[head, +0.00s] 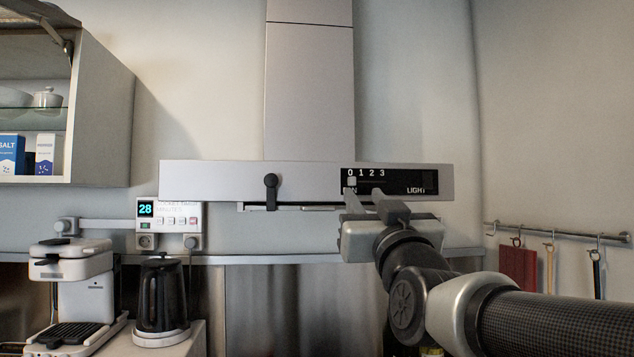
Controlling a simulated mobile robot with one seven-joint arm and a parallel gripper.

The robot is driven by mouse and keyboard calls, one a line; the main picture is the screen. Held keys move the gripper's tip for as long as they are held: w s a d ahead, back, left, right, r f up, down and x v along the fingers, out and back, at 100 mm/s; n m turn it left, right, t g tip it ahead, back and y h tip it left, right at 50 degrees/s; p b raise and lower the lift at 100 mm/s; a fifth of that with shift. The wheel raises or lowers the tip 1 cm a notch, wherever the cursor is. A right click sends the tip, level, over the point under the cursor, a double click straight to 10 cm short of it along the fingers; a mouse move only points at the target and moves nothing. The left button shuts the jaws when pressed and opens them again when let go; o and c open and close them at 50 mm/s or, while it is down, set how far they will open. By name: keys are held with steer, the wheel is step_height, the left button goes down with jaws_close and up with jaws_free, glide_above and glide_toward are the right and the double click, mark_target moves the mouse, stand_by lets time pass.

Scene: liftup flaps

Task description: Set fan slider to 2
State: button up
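The range hood's dark control panel (400,178) carries a fan scale marked 0, 1, 2 and 3. The small light-grey fan slider (351,181) sits under the 0, at the left end of its track. My gripper (363,193) is just below the scale, pointing toward the panel. Its two fingers are apart, with a visible gap and nothing between them. The left fingertip appears just below the slider. I cannot tell whether they touch. The fingers partly cover the panel's lower edge and the FAN label.
A LIGHT label (416,190) is at the panel's right. An open cabinet (100,110) is at upper left; a coffee machine (80,285) and kettle (162,295) stand below. A utensil rail (560,232) is at right.

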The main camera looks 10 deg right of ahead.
mark_target(353, 181)
steer(key=p+x, duration=0.1)
steer(key=x, duration=0.6)
steer(key=shift+w, duration=0.1)
jaws_close()
